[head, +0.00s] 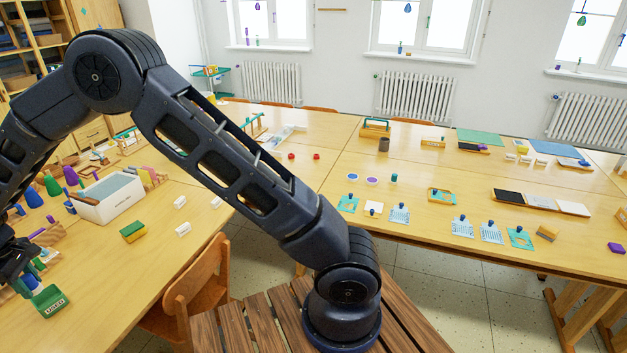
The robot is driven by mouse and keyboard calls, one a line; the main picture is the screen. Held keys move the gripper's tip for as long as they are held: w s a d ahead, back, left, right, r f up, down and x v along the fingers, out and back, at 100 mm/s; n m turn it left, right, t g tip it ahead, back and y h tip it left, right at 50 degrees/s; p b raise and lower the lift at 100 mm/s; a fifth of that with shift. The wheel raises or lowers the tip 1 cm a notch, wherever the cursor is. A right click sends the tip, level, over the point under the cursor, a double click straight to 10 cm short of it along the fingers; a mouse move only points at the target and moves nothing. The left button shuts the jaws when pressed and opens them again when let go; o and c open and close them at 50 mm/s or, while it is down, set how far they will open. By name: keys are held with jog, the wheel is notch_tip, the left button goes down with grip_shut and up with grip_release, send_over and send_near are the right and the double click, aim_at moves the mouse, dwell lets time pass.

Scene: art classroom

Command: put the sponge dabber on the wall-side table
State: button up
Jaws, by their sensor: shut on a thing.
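My gripper (18,275) is at the left edge, low over the near left table, partly cut off and dark. It is shut on a small blue thing (31,282), which looks like the sponge dabber; the fingers hide much of it. The blue thing is just above or in a small green box (52,302) labelled "USED"; I cannot tell whether they touch. The wall-side table (335,185) is the long light-wood table under the windows, on the far side and right.
Blue, green (52,185) and purple rounded pieces stand on the left table beside a white bin (108,200). A green-yellow sponge block (133,232) lies nearer. The wall-side table holds stamps, trays and a dark cup (384,145), with bare patches between. A wooden chair (197,290) stands between.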

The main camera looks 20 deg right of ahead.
jog(key=w+d+m, duration=0.2)
jog(key=w+d, duration=1.2)
jog(key=w, duration=0.3)
jog(key=w+d+m, duration=0.2)
jog(key=w+d, duration=1.1)
jog(key=w, duration=0.3)
jog(key=w+d+m, duration=0.1)
jog(key=w+d, duration=0.4)
jog(key=d, duration=0.7)
jog(key=w+d+m, duration=0.2)
jog(key=w+d, duration=0.2)
jog(key=d, duration=0.9)
jog(key=w+d+m, duration=0.1)
jog(key=w+d, duration=0.4)
jog(key=d, duration=0.7)
jog(key=d+m, duration=0.2)
jog(key=d, duration=2)
jog(key=m, duration=0.6)
send_over(405, 192)
notch_tip(405, 192, down, 20)
jog(key=shift+w+d+r, duration=0.1)
jog(key=shift+d, duration=0.05)
